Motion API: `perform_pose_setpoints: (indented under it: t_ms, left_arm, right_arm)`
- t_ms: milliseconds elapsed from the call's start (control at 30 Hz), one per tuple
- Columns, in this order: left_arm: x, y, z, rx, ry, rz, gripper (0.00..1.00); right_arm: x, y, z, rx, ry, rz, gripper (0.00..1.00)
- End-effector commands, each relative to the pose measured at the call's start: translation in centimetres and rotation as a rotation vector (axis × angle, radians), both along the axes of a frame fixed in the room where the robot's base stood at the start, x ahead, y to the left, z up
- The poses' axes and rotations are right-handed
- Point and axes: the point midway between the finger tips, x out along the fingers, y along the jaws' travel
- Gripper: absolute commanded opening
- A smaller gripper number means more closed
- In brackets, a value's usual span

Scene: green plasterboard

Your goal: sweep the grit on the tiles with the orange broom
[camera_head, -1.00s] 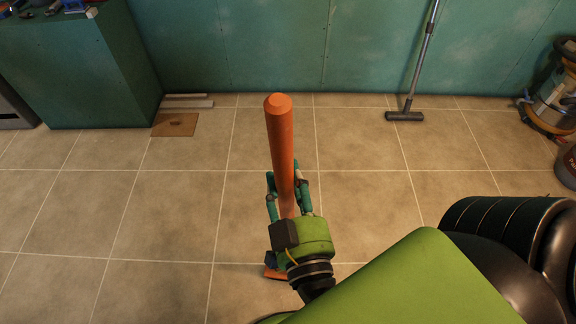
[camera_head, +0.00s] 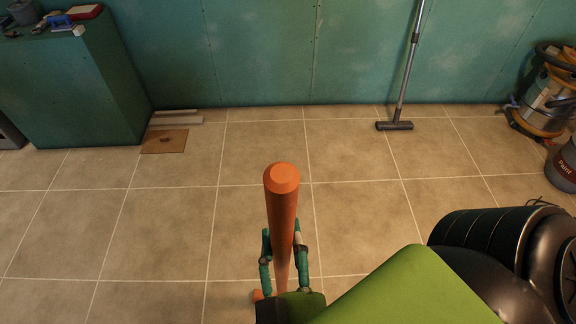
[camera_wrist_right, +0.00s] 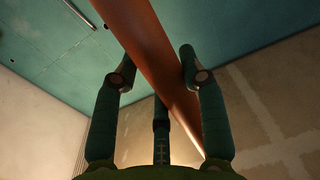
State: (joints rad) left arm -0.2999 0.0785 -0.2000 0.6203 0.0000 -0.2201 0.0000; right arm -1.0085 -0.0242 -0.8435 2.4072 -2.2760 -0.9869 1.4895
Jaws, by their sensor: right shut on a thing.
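The orange broom's handle (camera_head: 281,205) stands close to upright in the head view, its top end toward the camera. A small orange part of its lower end (camera_head: 258,295) shows beside my gripper; the rest is hidden. My right gripper (camera_head: 283,242) is shut around the handle, a finger on each side. In the right wrist view the handle (camera_wrist_right: 150,45) runs diagonally between the fingers of the right gripper (camera_wrist_right: 159,72). The left gripper is out of view. I can make out no grit on the visible beige tiles (camera_head: 160,225).
A floor nozzle on a grey tube (camera_head: 395,125) leans at the back wall. A vacuum (camera_head: 548,100) and a paint bucket (camera_head: 564,166) stand at right. A green cabinet (camera_head: 85,90) with tools, and a brown board (camera_head: 164,141), are at left. The middle floor is clear.

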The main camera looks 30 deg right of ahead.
Motion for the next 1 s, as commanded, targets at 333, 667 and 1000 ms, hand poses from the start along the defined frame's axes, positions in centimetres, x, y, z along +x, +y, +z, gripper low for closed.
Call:
perform_pose_setpoints:
  t_ms: [333,667,1000]
  left_arm:
    - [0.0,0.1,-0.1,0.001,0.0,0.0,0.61]
    - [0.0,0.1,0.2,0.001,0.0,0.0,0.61]
    - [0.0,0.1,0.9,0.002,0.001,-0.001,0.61]
  right_arm:
    - [-2.0,4.0,2.0,0.063,-0.012,0.057,0.0]
    - [-1.2,3.4,2.2,0.061,-0.014,0.061,0.0]
    - [1.8,1.0,2.5,0.065,-0.025,0.063,0.0]
